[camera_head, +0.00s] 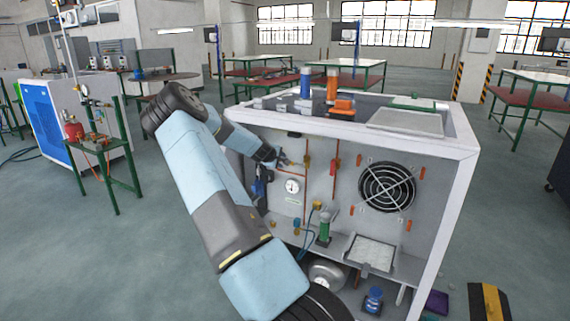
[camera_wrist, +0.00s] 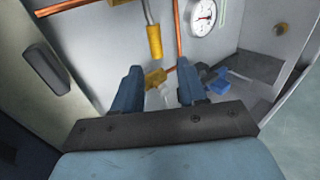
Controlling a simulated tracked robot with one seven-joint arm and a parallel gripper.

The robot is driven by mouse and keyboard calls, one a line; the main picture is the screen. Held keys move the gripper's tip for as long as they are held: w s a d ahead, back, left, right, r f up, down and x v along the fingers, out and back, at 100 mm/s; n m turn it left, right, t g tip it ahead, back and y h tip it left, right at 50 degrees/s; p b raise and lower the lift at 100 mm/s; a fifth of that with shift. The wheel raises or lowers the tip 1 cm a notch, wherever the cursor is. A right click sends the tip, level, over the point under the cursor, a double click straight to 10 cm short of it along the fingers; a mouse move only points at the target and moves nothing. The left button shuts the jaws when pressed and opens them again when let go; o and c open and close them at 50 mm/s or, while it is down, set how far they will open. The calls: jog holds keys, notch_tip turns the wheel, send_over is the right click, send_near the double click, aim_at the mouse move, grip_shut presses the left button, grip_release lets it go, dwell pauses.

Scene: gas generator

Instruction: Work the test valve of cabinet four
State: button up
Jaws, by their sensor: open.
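The open-fronted cabinet (camera_head: 455,190) stands at the centre right in the head view, with copper pipes, a round gauge (camera_head: 292,185) and a fan on its panel. No number is readable on it. My gripper (camera_head: 280,160) is at the panel's upper left, above the gauge. In the wrist view my gripper (camera_wrist: 160,88) is open, and a small yellow fitting (camera_wrist: 155,78) shows between its two blue fingers. I cannot tell whether they touch it. The gauge (camera_wrist: 202,15) is at the top right there. I cannot tell which fitting is the test valve.
A yellow cylinder (camera_wrist: 154,40) hangs on a pipe above the fingers. A blue-handled fitting (camera_wrist: 215,80) lies just right of the right finger. The cabinet's side wall (camera_wrist: 35,60) with a dark handle is close on the left. Open floor (camera_head: 110,260) lies left of the cabinet.

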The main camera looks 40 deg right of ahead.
jog(key=v, duration=0.6)
jog(key=shift+a+r, duration=0.1)
dwell(0.5)
jog(key=s+a+r+m+y, duration=0.25)
jog(key=s+a+r, duration=0.35)
jog(key=a, duration=0.5)
jog(key=s+a+r+m+t+y, duration=0.1)
jog(key=s+a+r+y, duration=0.4)
jog(key=a, duration=0.5)
jog(key=s+a+r+m+y, duration=0.2)
jog(key=s+a+r, duration=0.4)
jog(key=a, duration=0.5)
jog(key=s+a+r, duration=0.2)
jog(key=s+a, duration=0.6)
jog(key=s, duration=0.3)
jog(key=s+a+r+n+y, duration=0.1)
jog(key=s+a+r, duration=0.2)
jog(key=s+a, duration=0.5)
jog(key=s, duration=0.4)
jog(key=shift+a+t, duration=0.3)
jog(key=shift+t, duration=0.1)
jog(key=shift+n, duration=0.25)
